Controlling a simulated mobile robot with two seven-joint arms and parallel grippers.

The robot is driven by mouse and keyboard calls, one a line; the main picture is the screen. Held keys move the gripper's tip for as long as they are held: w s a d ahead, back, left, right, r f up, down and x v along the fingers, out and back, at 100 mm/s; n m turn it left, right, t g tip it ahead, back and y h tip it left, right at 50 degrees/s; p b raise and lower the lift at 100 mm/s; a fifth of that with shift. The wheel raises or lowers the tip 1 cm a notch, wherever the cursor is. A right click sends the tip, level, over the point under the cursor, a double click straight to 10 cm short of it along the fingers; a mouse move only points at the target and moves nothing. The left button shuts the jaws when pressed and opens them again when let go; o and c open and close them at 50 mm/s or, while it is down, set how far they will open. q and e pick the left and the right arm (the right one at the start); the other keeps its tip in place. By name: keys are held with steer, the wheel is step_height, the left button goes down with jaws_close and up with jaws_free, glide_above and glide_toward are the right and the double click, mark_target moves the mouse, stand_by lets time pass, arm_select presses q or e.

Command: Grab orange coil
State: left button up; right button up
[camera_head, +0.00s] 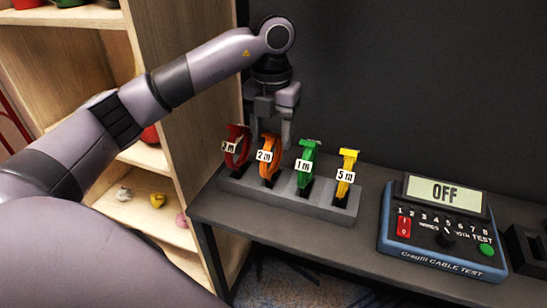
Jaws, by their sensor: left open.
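The orange coil (268,160), labelled 2 m, stands upright in a slot of a grey rack (285,204) on the dark table. It is between the red coil (236,146), labelled 3 m, and the green coil (304,166), labelled 1 m. My left gripper (271,136) points down from above, at the top of the orange coil. It is open, with one finger on each side of the coil's upper part in the picture. Whether the fingers touch the coil cannot be told. My right gripper is not in view.
A yellow coil (346,176), labelled 5 m, stands at the rack's right end. A blue cable tester (442,237) with an OFF display is on the table at the right. A wooden shelf (187,130) rises at the left. A dark wall is behind the table.

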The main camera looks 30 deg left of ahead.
arm_select(q)
glide_above(272, 168)
step_height(272, 168, down, 4)
steer(key=shift+f, duration=0.2)
steer(key=c, duration=1)
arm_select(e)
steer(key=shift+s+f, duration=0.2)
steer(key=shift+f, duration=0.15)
arm_select(q)
steer(key=shift+r, duration=0.2)
